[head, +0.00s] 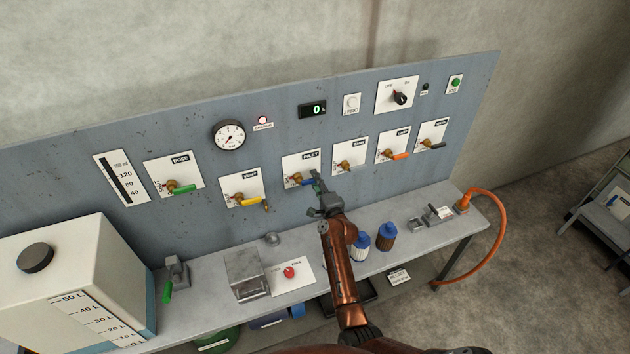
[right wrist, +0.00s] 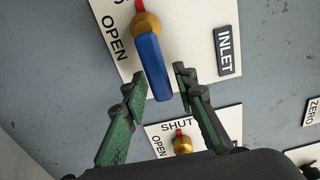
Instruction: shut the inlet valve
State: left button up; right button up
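The inlet valve on the wall panel has a brass hub and a blue lever (head: 306,182) on a white plate marked INLET. In the head view the lever points right and slightly down from its hub. The blue lever (right wrist: 152,65) fills the upper middle of the right wrist view, with the words OPEN and part of SHUT beside it. My right gripper (head: 317,184) is at the plate; in the right wrist view its fingers (right wrist: 160,74) are open, one on each side of the lever's free end. I cannot tell whether they touch it. My left gripper is not in view.
Other valves flank it, with a yellow lever (head: 252,203) on the left and a plate with another valve (head: 349,156) on the right.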

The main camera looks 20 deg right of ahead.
jog(key=shift+o, duration=0.6)
jog(key=shift+s, duration=0.2)
jog(key=s, duration=0.7)
